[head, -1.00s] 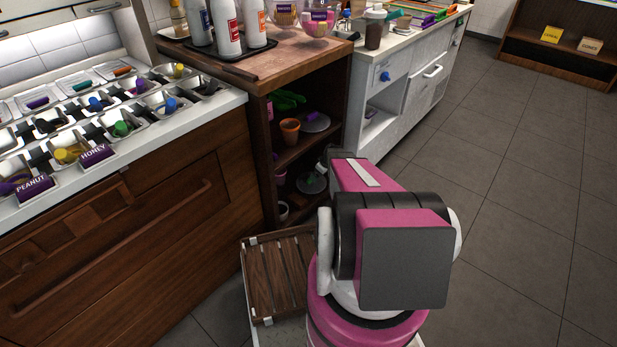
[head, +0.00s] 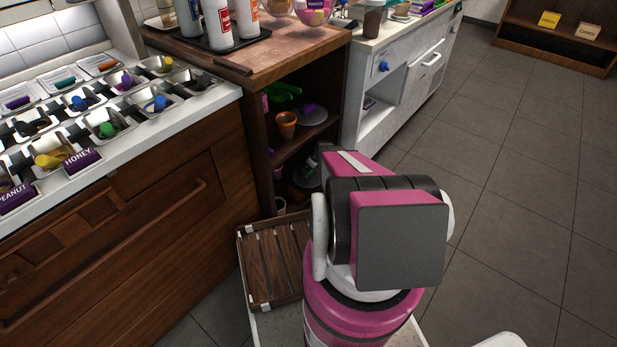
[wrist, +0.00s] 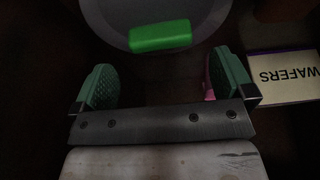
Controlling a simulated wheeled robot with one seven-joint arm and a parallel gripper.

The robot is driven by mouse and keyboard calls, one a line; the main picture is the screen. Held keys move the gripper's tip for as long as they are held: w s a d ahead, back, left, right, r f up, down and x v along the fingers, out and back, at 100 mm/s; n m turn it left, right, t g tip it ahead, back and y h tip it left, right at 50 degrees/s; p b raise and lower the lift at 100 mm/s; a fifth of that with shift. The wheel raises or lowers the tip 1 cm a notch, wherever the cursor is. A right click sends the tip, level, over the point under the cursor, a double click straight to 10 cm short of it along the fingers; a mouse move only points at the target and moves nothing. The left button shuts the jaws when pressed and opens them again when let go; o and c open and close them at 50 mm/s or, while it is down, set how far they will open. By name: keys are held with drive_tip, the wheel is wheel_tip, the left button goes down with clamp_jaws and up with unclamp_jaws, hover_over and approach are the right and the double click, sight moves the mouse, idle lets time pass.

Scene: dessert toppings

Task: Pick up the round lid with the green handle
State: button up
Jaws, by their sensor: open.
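The round grey lid (wrist: 207,14) with the green handle (wrist: 160,36) is at the top of the wrist view, its far part cut off by the frame. My gripper (wrist: 165,83) is open, with its green pads set wide apart and nothing between them. The handle lies just beyond the fingertips, roughly centred between them. In the head view a dark round lid (head: 308,179) shows on the lower shelf, partly hidden behind my arm. My gripper is hidden there.
The open wooden cabinet (head: 256,150) encloses the shelves. A purple-handled lid (head: 317,117) and a terracotta pot (head: 286,124) stand on the upper shelf. A "WAFERS" label (wrist: 285,78) is to the right in the wrist view. Open floor (head: 520,200) lies to the right.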

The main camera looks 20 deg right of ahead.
drive_tip(key=x, duration=0.4)
drive_tip(key=shift+w+f, duration=0.1)
drive_tip(key=shift+f, duration=0.05)
drive_tip(key=c, duration=0.9)
